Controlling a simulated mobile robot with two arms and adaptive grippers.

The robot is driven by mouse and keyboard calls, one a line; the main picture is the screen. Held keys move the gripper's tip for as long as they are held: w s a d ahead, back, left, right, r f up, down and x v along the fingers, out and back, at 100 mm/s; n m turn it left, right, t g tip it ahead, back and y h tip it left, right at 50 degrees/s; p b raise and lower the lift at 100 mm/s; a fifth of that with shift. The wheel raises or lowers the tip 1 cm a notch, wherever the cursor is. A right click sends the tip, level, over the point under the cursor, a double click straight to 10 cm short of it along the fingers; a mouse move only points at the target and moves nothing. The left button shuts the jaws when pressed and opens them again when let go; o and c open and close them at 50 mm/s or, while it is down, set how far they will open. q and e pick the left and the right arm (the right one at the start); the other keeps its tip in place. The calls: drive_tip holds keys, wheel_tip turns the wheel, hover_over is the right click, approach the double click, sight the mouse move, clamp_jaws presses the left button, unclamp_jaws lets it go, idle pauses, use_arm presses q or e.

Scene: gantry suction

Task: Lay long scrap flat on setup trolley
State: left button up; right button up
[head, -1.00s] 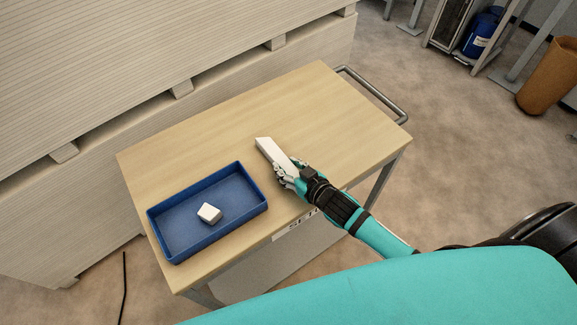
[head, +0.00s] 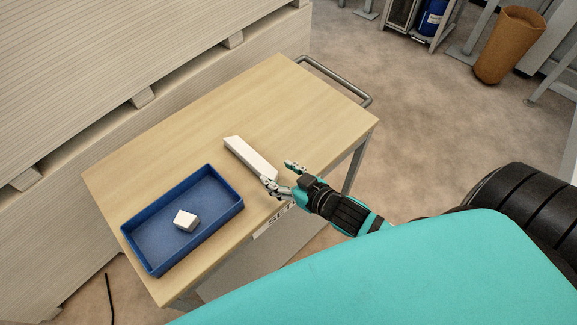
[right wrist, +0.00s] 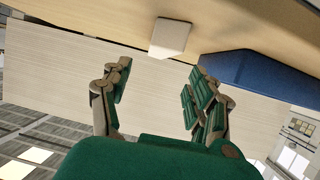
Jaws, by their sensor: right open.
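The long white scrap (head: 248,156) lies on its side on the wooden top of the setup trolley (head: 300,100), to the right of a blue tray. My right gripper (head: 280,173) is open at the scrap's near end, with its fingers spread. In the right wrist view the open fingers (right wrist: 160,75) are empty, and the scrap's end (right wrist: 170,38) shows beyond them, apart from them. From the head view I cannot tell whether one finger still touches the scrap. My left gripper is not in view.
The blue tray (head: 130,236) holds a small white block (head: 186,220). A tall stack of pale boards (head: 110,60) stands along the trolley's far side. The trolley's handle (head: 345,84) is at its right end. The top's far and right parts are clear.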

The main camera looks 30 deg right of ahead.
drive_tip(key=shift+v, duration=1.55)
